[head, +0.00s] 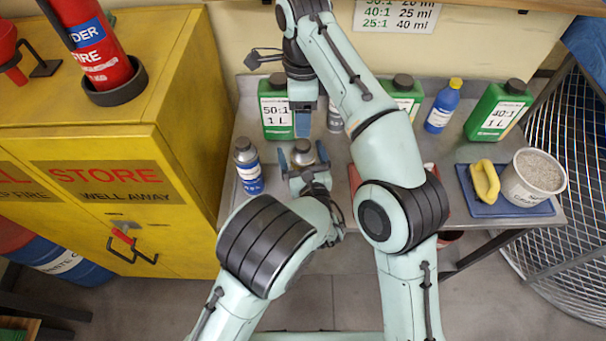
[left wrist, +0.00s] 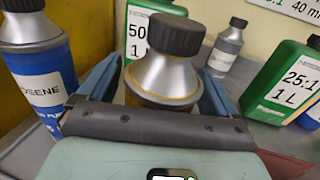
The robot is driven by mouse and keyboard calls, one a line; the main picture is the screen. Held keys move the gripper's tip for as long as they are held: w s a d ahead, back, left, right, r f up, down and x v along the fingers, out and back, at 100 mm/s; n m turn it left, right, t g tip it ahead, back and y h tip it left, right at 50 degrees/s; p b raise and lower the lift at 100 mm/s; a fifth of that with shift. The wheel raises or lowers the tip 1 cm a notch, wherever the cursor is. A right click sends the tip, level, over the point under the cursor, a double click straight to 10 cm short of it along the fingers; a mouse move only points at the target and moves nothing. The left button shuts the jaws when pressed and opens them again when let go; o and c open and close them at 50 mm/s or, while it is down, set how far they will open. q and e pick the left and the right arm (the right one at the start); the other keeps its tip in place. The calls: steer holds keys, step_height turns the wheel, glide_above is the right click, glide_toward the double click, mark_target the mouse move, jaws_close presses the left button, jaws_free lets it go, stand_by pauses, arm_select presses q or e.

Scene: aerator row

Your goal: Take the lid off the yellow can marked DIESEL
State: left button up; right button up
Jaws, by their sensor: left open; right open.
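A can with a silver cone top, a dark lid (left wrist: 176,35) and a yellow rim (left wrist: 160,100) stands in front of my left gripper. No DIESEL marking shows, and its body is mostly hidden. The same can's silver top shows in the head view (head: 303,153). My left gripper (head: 303,166) is open, with its blue fingers on either side of the can below the lid; whether they touch it I cannot tell. It also shows in the left wrist view (left wrist: 158,85). My right gripper (head: 303,122) is open and empty, pointing down just behind the can.
A blue can (left wrist: 40,85) reading "OSENE" stands close left. Green jugs (head: 497,110), a grey can (left wrist: 226,46) and a blue bottle (head: 443,106) line the back. A yellow cabinet (head: 190,120) bounds the left.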

mark_target(303, 143)
arm_select(q)
jaws_close()
arm_select(e)
steer(key=m, duration=0.3)
steer(key=shift+f+m, duration=0.15)
steer(key=shift+m, duration=0.25)
steer(key=m, duration=0.5)
steer(key=shift+f, duration=3.85)
jaws_close()
